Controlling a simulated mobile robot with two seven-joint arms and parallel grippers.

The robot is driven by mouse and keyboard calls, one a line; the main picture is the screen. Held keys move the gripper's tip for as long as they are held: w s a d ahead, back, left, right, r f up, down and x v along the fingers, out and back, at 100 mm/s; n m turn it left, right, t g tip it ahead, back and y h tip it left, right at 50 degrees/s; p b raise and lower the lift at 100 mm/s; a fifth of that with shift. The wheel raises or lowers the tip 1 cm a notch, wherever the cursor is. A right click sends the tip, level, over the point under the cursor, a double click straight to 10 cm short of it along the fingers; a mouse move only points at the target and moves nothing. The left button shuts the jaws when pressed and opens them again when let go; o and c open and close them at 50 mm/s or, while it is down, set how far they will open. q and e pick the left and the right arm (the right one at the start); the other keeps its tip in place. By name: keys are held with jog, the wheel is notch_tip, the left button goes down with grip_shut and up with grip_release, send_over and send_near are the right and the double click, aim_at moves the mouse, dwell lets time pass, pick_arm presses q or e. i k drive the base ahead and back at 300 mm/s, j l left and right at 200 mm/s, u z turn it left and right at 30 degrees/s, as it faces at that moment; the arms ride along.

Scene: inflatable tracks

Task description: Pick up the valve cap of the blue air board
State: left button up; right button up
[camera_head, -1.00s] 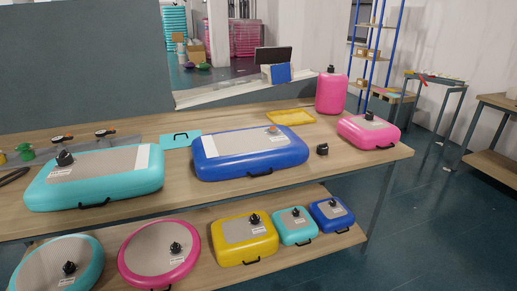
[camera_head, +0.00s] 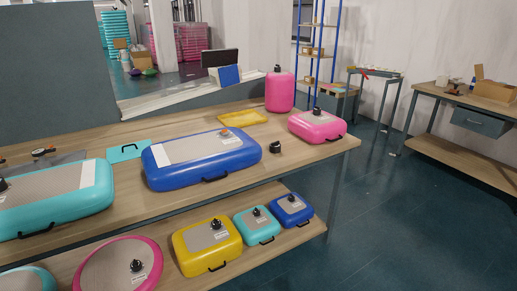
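The large blue air board (camera_head: 190,172) lies flat on the wooden table, with a grey top panel and a black handle on its front side. A small orange valve spot (camera_head: 225,132) shows near its far right corner. A black valve cap (camera_head: 275,147) rests on the table just right of the board, apart from it. Neither of my grippers is in the head view.
A teal board (camera_head: 70,200) lies to the left and a pink board (camera_head: 317,127) to the right on the table (camera_head: 330,152). A yellow tray (camera_head: 243,118) and a pink cylinder (camera_head: 280,92) stand behind. Smaller boards fill the lower shelf. Open floor (camera_head: 400,220) lies at right.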

aim_at(275, 147)
jog(key=i+j+z, duration=0.1)
jog(key=i+z, duration=0.3)
jog(key=i+j+z, duration=0.2)
jog(key=i+z, duration=0.15)
